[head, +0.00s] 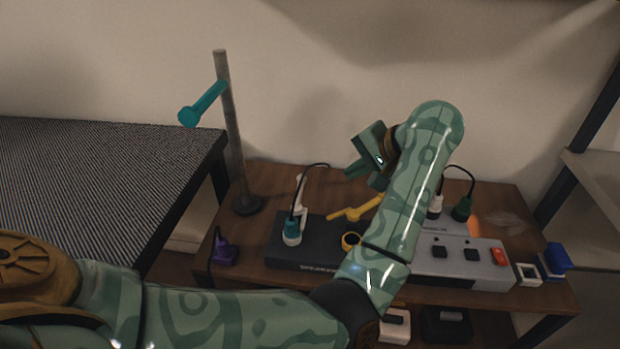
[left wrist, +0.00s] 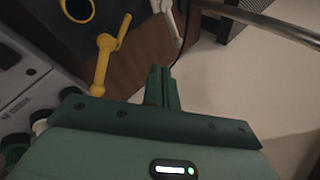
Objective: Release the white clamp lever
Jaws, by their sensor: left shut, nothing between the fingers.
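The white clamp lever (head: 301,210) stands near the back of the wooden table, left of the middle, partly behind a black cable. In the left wrist view a white lever (left wrist: 170,20) shows at the top edge, cut off by the frame. My left gripper (head: 357,170) is shut and empty, above the back of the table, to the right of the white lever and apart from it. Its closed fingers (left wrist: 161,84) also show in the left wrist view, touching nothing. My right gripper is not in view.
A yellow lever (head: 360,208) lies close below my left gripper. A pole (head: 233,130) with a teal lever (head: 204,104) stands on the left.

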